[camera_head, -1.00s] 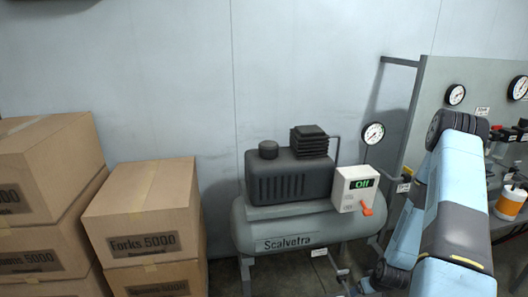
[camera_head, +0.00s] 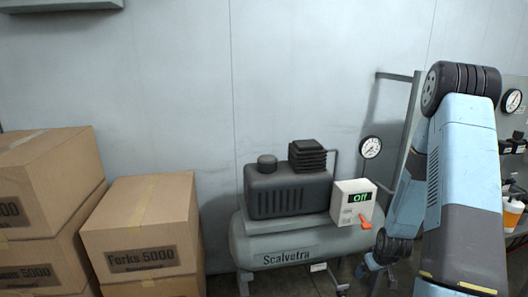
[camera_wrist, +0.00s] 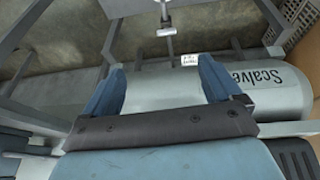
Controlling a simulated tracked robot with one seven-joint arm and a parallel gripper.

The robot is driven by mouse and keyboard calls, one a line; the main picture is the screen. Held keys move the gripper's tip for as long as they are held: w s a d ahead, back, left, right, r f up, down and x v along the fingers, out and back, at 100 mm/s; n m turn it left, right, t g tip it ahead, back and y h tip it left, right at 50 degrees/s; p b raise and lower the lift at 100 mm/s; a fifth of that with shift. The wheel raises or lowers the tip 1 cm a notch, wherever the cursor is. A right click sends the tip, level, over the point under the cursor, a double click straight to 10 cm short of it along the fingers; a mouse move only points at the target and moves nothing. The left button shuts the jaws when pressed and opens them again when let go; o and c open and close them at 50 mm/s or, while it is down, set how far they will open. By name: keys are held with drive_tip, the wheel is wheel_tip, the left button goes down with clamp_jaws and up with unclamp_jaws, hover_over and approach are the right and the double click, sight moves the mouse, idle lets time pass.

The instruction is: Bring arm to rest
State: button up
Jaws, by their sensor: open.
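My arm (camera_head: 462,190) is raised at the right of the head view, with its blue and dark grey links folded at a black joint near the top. In the wrist view, my gripper (camera_wrist: 162,84) is open, with its two blue fingers wide apart and nothing held between them. The grey compressor tank (camera_wrist: 270,92) lies beyond the fingers, and I cannot tell whether they touch it.
The compressor (camera_head: 285,245) stands against the wall. Its switch box (camera_head: 352,203) reads "Off" and has an orange lever. Cardboard boxes (camera_head: 140,225) are stacked at the left. A gauge (camera_head: 370,147) is beside my arm. An orange-and-white container (camera_head: 512,214) sits at the far right.

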drive_tip(key=s+a+r+m+h, duration=0.1)
drive_tip(key=s+a+r, duration=0.15)
drive_tip(key=r, duration=1.15)
drive_tip(key=s+a+r, duration=0.1)
drive_tip(key=a+r, duration=0.3)
drive_tip(key=r, duration=1)
drive_tip(key=s+a+r, duration=0.4)
drive_tip(key=s+r, duration=0.4)
drive_tip(key=s, duration=0.2)
drive_tip(key=s+a+r+m+t+y, duration=0.1)
drive_tip(key=s+a+r, duration=0.3)
drive_tip(key=s+r, duration=0.5)
drive_tip(key=shift+s+r, duration=0.25)
drive_tip(key=shift+s, duration=0.5)
